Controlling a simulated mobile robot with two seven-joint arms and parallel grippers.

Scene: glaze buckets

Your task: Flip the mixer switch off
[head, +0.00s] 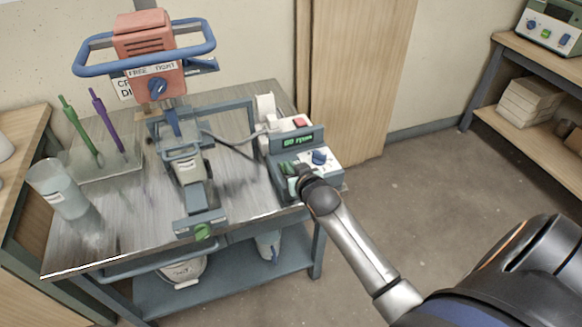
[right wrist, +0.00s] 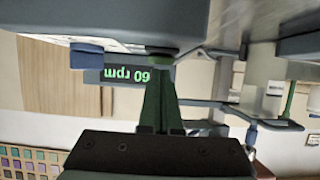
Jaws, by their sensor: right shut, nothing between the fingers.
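The mixer's control box (head: 310,158) stands at the right end of the metal table. Its lit green display (head: 297,141) also shows upside down in the right wrist view (right wrist: 127,76) and reads 60 rpm. A green switch part (head: 287,168) shows at the front left of the box, mostly hidden by my right gripper (head: 294,177). In the right wrist view my shut, empty fingers (right wrist: 159,88) reach to the switch area; I cannot tell whether they touch. My left gripper is not in view.
The orange mixer head (head: 146,38) with a blue ring handle stands above the table. A clear cup (head: 58,188) and a holder with green and purple sticks (head: 105,160) are at left. Buckets (head: 184,270) sit on the lower shelf. Floor at right is clear.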

